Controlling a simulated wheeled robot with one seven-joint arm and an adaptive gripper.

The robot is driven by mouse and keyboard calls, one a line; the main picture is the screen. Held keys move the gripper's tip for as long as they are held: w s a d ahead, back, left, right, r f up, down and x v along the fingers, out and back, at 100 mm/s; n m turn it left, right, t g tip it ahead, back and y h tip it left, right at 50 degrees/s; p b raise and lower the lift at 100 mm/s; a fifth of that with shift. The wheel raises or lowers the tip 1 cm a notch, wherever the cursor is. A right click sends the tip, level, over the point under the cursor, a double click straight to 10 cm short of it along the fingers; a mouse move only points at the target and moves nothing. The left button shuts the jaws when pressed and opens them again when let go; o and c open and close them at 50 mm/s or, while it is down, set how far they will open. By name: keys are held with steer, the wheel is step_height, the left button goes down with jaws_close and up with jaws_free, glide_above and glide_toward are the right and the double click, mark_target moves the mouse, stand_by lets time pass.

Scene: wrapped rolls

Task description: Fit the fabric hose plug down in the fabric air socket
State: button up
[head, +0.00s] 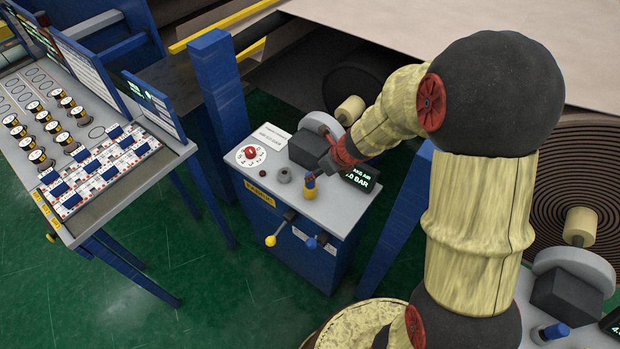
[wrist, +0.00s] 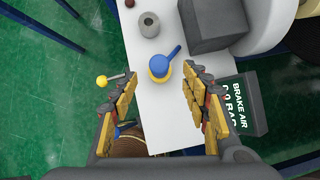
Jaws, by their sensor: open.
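A blue plug (head: 310,182) with a yellow collar stands on the grey top of a blue console. I take it for the fabric hose plug. In the wrist view its blue head (wrist: 164,62) shows a short arm pointing up and right. A grey round socket with a dark hole (head: 284,175) stands to its left; it also shows in the wrist view (wrist: 149,24), apart from the plug. My gripper (wrist: 160,74) is open and empty, its fingers either side of the plug in the picture. Whether they reach its height, I cannot tell.
A red button on a white dial (head: 250,153), a dark block (head: 306,148) and a brake air display (head: 359,179) share the console top. Yellow-knobbed (head: 270,240) and blue-knobbed (head: 312,242) levers stick out in front. A sloped panel (head: 90,150) stands left; green floor lies between.

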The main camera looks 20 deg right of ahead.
mark_target(310, 184)
steer(key=b+x, duration=0.4)
steer(key=x, duration=0.4)
steer(key=shift+r, duration=0.1)
steer(key=c, duration=0.4)
jaws_close()
